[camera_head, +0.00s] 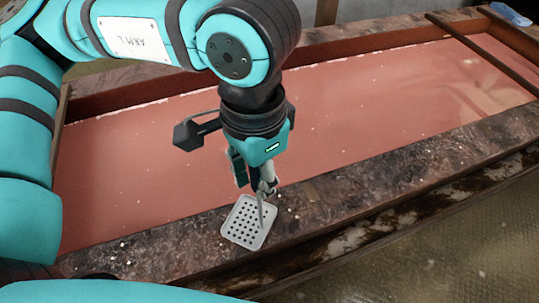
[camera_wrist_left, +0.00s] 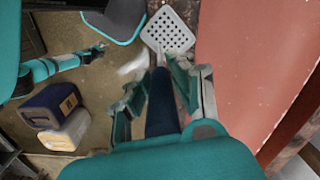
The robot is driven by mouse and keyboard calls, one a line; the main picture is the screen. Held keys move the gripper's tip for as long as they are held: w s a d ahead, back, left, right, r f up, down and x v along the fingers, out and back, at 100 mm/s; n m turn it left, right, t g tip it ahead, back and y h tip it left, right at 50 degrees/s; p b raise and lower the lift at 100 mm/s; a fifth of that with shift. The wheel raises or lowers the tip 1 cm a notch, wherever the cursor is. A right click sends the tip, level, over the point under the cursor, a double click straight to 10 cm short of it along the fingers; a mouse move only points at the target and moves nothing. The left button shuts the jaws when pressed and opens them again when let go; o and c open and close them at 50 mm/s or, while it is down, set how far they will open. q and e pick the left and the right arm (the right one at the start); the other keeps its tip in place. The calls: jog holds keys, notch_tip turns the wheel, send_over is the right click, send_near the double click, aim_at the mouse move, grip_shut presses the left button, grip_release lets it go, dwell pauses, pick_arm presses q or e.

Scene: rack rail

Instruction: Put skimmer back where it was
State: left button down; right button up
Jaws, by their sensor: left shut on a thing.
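The skimmer (camera_head: 249,223) has a pale, square perforated head. In the head view it hangs over the near ledge of the vat, tilted; I cannot tell whether it touches the ledge. My left gripper (camera_head: 264,186) points down and is shut on the skimmer's handle. In the left wrist view the dark handle (camera_wrist_left: 162,105) lies between the fingers (camera_wrist_left: 160,95), with the perforated head (camera_wrist_left: 168,31) beyond them. What looks like my right gripper (camera_wrist_left: 98,47) shows small and far off in the left wrist view; its jaws are unclear.
The long vat (camera_head: 350,125) holds reddish liquid inside stained ledges (camera_head: 400,165). A dark wooden bar (camera_head: 485,52) crosses its right end. A light blue object (camera_head: 511,14) lies at the back right corner. Dark and pale containers (camera_wrist_left: 50,106) (camera_wrist_left: 66,131) stand on the floor.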

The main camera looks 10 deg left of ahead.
pick_arm(q)
jog(key=shift+w+d+f+p, duration=0.15)
jog(key=shift+w+f+p, duration=0.2)
jog(key=shift+f, duration=0.35)
jog(key=shift+w+d+f+p, duration=0.2)
jog(key=shift+w+f, duration=0.3)
jog(key=shift+f, duration=0.2)
jog(key=shift+w+d+f+p, duration=0.1)
jog(key=shift+w+f+p, duration=0.25)
jog(key=shift+f, duration=0.35)
jog(key=c, duration=1.1)
grip_release()
jog(key=shift+c, duration=0.2)
pick_arm(e)
notch_tip(320, 180, up, 2)
jog(key=shift+w+r, duration=0.1)
jog(key=shift+w, duration=0.05)
pick_arm(q)
notch_tip(320, 180, up, 12)
jog(key=b, duration=0.1)
jog(key=shift+r+b, duration=0.25)
jog(key=shift+b, duration=0.05)
pick_arm(e)
jog(key=shift+d+f, duration=0.25)
jog(key=shift+f, duration=0.5)
